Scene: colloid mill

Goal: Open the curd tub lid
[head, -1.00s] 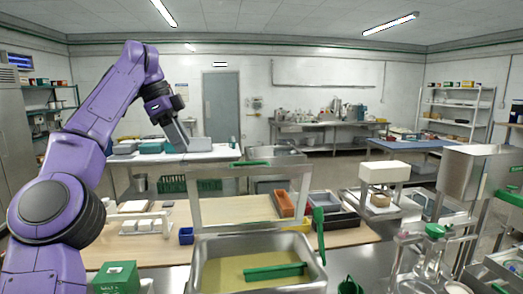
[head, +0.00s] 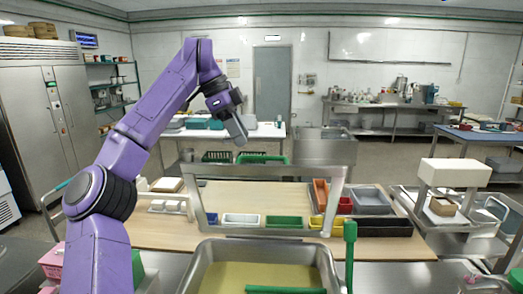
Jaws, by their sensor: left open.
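A steel tub (head: 194,274) with yellowish contents stands at the bottom middle of the head view, cut off by the lower edge. No lid covers the part that shows, and I cannot pick out the curd tub lid for certain. A green bar (head: 285,290) lies across the tub. My left gripper (head: 240,138) is raised well above and behind the tub, pointing down, open and apart from everything. My right gripper is not in view.
A steel frame (head: 270,177) stands behind the tub. A green upright handle (head: 350,250) is at its right. Small bins (head: 285,221) and a dark tray (head: 385,227) stand on the wooden bench (head: 165,232). A pink box (head: 53,262) is at lower left.

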